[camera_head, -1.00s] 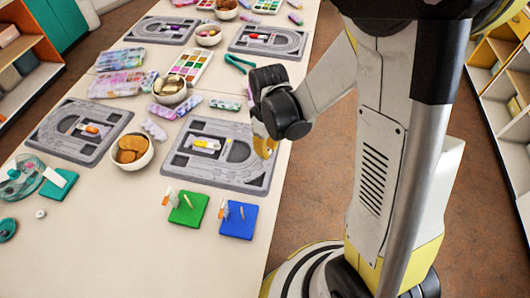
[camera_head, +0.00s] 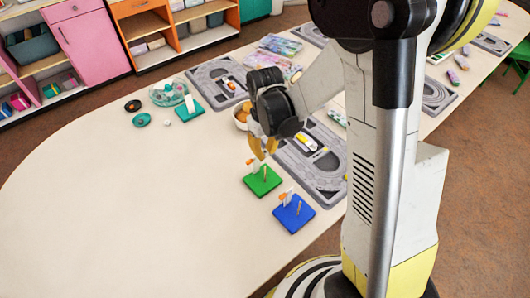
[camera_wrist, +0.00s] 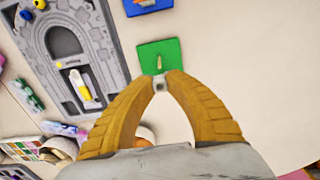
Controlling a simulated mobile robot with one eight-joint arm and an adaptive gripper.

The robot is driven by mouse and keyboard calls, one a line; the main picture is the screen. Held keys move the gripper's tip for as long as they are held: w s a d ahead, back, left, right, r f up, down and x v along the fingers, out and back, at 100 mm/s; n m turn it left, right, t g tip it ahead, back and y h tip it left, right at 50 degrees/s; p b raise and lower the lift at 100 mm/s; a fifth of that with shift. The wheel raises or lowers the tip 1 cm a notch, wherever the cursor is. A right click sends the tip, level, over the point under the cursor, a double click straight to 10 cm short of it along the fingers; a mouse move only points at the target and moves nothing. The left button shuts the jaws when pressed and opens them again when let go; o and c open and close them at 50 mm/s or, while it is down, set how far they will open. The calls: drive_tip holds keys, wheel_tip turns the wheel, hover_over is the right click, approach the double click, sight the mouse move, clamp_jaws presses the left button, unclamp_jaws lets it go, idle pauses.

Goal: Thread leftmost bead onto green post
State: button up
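The green board (camera_head: 262,180) lies on the table with a short upright post (camera_head: 265,171), a white card (camera_head: 257,168) and a small orange piece at its upper left. The wrist view shows the green board (camera_wrist: 151,50) with its post (camera_wrist: 159,63) just beyond my fingertips. My gripper (camera_head: 264,152) hangs near the board's far edge; its two yellow fingers nearly meet. A small pale piece with a dark centre (camera_wrist: 160,85) shows between the tips; I cannot tell whether it is held. The blue board (camera_head: 294,213) beside it carries an orange bead (camera_head: 282,197), a card and a post.
A grey track tray (camera_head: 330,181) lies behind the boards, with a yellow and white piece in it. A bowl, a teal board (camera_head: 188,108) and a clear teal container (camera_head: 167,94) stand farther back. The table's left and front are clear.

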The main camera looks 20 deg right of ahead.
drive_tip(key=shift+f+b, duration=1.6)
drive_tip(key=shift+f, duration=0.85)
drive_tip(key=shift+f+b, duration=0.9)
drive_tip(key=shift+f+b, duration=0.75)
drive_tip(key=shift+f, duration=0.05)
drive_tip(key=o, duration=0.7)
drive_tip(key=shift+r, duration=0.15)
wheel_tip(320, 180, up, 12)
drive_tip(key=shift+f, duration=0.1)
